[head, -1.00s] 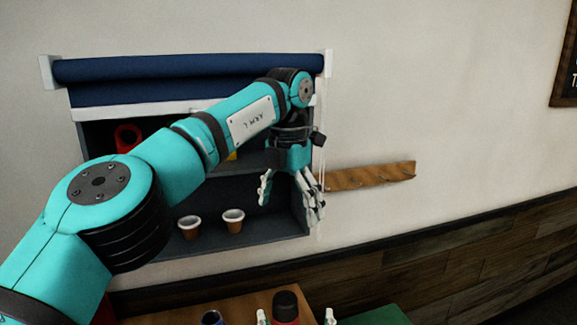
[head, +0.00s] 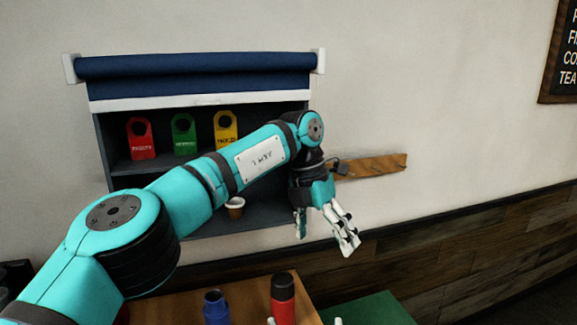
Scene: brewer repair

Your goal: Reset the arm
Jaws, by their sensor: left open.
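My left arm reaches in from the left in the head view, across the front of a wall shelf (head: 206,145). My left gripper (head: 322,240) hangs at the arm's end, pointing down, just past the shelf's lower right corner. Its fingers are apart and nothing shows between them. Two pale tips at the bottom edge of the head view may belong to my right gripper, but too little of them shows to tell their state.
Red (head: 139,146), green (head: 184,140) and yellow (head: 226,132) tags stand on the shelf below a blue blind (head: 195,66). A cup (head: 235,211) sits lower. A wooden hook rail (head: 375,166) is behind my wrist. A table below holds a red bottle (head: 283,303) and a blue cup (head: 215,309).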

